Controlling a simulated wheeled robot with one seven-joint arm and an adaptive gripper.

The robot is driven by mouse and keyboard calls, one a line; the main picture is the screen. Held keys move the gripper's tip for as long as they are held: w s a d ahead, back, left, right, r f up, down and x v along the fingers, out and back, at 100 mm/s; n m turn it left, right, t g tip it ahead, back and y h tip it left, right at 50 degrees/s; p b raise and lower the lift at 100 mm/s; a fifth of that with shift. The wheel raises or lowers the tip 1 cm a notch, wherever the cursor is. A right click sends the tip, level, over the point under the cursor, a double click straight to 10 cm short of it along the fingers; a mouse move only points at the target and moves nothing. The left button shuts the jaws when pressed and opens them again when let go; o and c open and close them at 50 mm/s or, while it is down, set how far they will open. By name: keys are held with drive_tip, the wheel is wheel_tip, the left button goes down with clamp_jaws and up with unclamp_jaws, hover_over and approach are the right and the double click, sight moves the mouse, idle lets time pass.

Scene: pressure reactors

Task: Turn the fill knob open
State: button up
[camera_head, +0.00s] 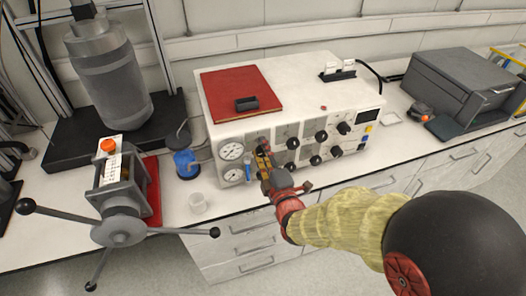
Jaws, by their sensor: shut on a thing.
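A white control box (295,121) stands on the bench, with gauges and several black knobs on its front panel. My gripper (264,156) is at the left part of this panel, just right of the two round gauges (231,151). It is shut on a knob there, which I take to be the fill knob; the fingers hide most of it, and its label and angle cannot be read. Other black knobs (321,136) to the right are free of the gripper. A small blue part (249,173) sits on the panel left of the fingers.
A red book (236,86) with a black object lies on the box. A grey cylinder (108,75) and a press with long handles (120,228) stand at left. A grey case (455,82) is at right.

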drive_tip(key=o, duration=1.2)
drive_tip(key=shift+c, duration=0.2)
drive_tip(key=v, duration=1.2)
